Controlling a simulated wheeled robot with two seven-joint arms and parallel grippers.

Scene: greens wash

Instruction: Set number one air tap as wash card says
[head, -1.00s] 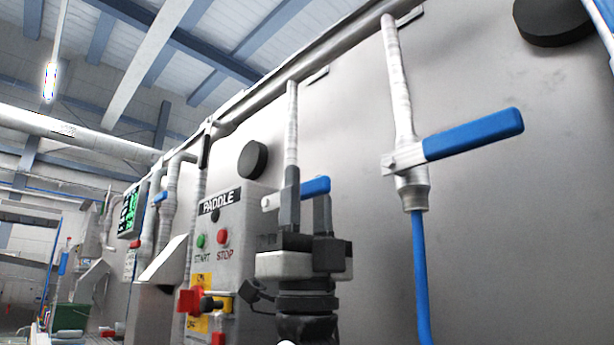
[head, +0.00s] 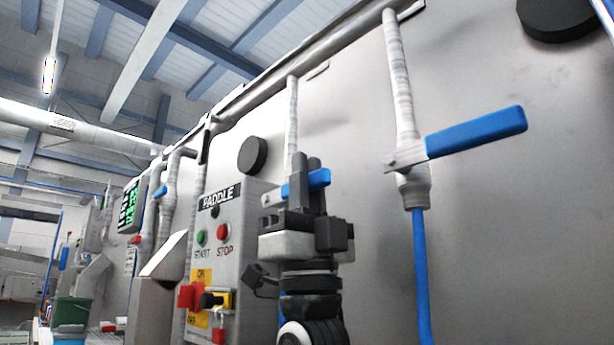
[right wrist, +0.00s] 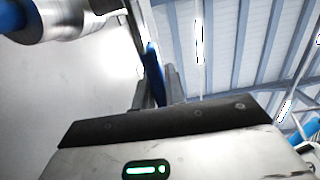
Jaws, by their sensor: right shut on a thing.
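A tap with a blue lever handle (head: 321,179) hangs on a thin wrapped pipe (head: 292,115) at mid picture in the head view. The lever lies sideways, across the pipe, its blue end to the right. My right gripper (head: 307,172) comes up from below and is shut on this blue handle. In the right wrist view the handle (right wrist: 153,72) stands between the two grey fingers. A second tap with a larger blue handle (head: 477,132) is nearer on the right, its lever also sideways. I see no tap numbers. My left gripper is not in view.
A grey paddle control box (head: 235,265) with start and stop buttons and a red switch (head: 188,296) is close left of my gripper. A blue hose (head: 422,275) hangs below the right tap. A small card (head: 130,262) under the display (head: 131,208) is too small to read.

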